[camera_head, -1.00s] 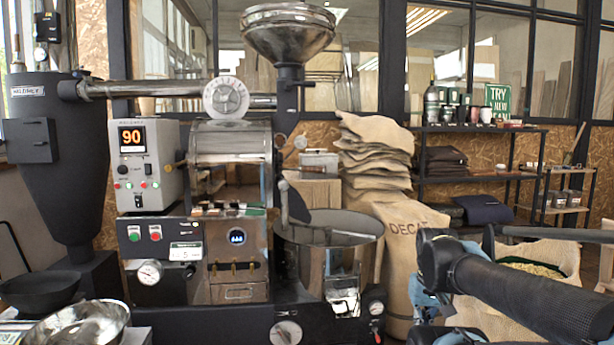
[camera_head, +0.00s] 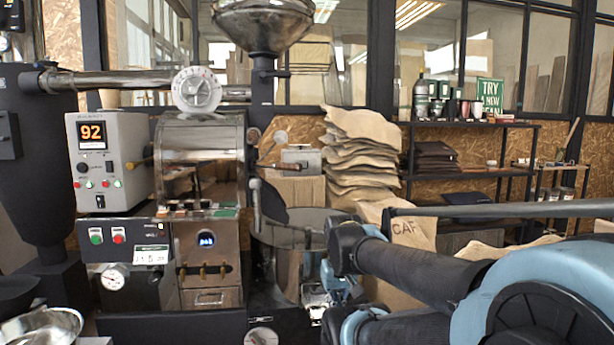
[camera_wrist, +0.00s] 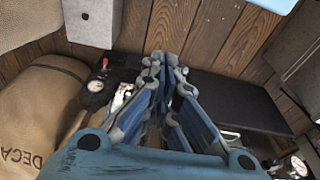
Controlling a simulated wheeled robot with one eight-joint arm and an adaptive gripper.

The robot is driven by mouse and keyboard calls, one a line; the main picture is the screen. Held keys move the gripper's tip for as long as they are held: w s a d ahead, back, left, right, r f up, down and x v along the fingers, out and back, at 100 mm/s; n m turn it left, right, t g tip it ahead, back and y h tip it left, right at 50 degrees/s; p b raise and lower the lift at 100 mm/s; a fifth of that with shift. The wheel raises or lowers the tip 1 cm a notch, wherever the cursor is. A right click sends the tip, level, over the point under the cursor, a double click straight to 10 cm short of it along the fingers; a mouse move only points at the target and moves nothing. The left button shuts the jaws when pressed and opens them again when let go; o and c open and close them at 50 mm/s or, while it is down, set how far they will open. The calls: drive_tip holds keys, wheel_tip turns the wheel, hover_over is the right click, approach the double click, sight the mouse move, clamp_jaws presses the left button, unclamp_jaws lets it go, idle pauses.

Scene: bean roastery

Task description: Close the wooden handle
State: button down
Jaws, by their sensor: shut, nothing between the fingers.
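The roaster (camera_head: 200,150) stands left of centre in the head view. A small brown, wood-coloured handle (camera_head: 140,162) sticks out at the left of its drum. A thin lever with a brownish knob (camera_head: 281,137) shows at the drum's upper right; I cannot tell for sure which is the wooden handle. My gripper (camera_wrist: 165,68) is shut and empty in the wrist view, its blue fingers pointing away over the floor. In the head view my gripper (camera_head: 335,285) is partly hidden by my arm, in front of the cooling bin (camera_head: 290,228), apart from both handles.
Stacked burlap sacks (camera_head: 360,155) stand behind the bin, and a sack marked DECAF (camera_wrist: 35,130) is at the wrist view's left. A black shelf (camera_head: 470,172) stands at the back right. A metal bowl (camera_head: 45,328) is at the front left. Plank floor (camera_wrist: 205,35) is bare ahead of my gripper.

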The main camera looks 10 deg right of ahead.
drive_tip(key=w+a+r+m+t+y, duration=0.1)
drive_tip(key=w+a+r+m+y, duration=0.25)
drive_tip(key=w+r+m, duration=0.45)
drive_tip(key=w+a+r+m+t+y, duration=0.1)
drive_tip(key=w+a+r+m+y, duration=0.1)
drive_tip(key=w+r+m+y, duration=0.55)
drive_tip(key=w+d+r+m+t+y, duration=0.25)
drive_tip(key=w+d+r+m, duration=0.25)
drive_tip(key=w+d+r, duration=0.4)
drive_tip(key=w+d+r+m+t+y, duration=0.25)
drive_tip(key=w+d+r+m, duration=0.35)
drive_tip(key=w, duration=0.5)
drive_tip(key=w+a+f+n+h, duration=0.1)
drive_tip(key=w+a, duration=0.6)
drive_tip(key=a, duration=0.3)
drive_tip(key=shift+w+a+f+n+t, duration=0.15)
drive_tip(key=shift+w+a+n+t, duration=0.1)
drive_tip(key=shift+w+n+t, duration=0.1)
